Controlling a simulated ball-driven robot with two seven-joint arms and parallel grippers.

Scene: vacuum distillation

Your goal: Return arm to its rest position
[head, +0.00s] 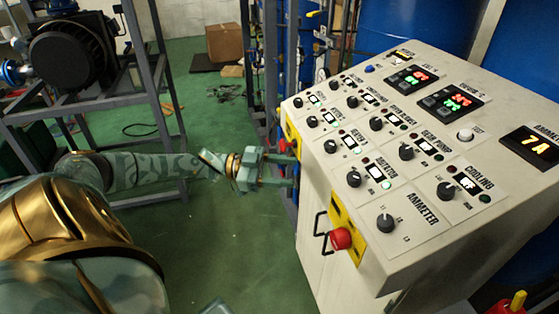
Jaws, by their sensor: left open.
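My left arm comes in from the left and stretches toward the control cabinet. My left gripper (281,171) is open. Its two fingers point right, at the left side of the control cabinet (313,259), near a red button on a yellow plate. I cannot tell whether the fingertips touch the cabinet. No object shows between the fingers. My right gripper is not in view.
The panel carries several black knobs, including the ammeter knob (385,223), and lit displays. A red emergency button (340,238) and a black handle (321,232) stick out from its side. A pump frame (165,120) stands behind my arm. Green floor (225,240) below is clear.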

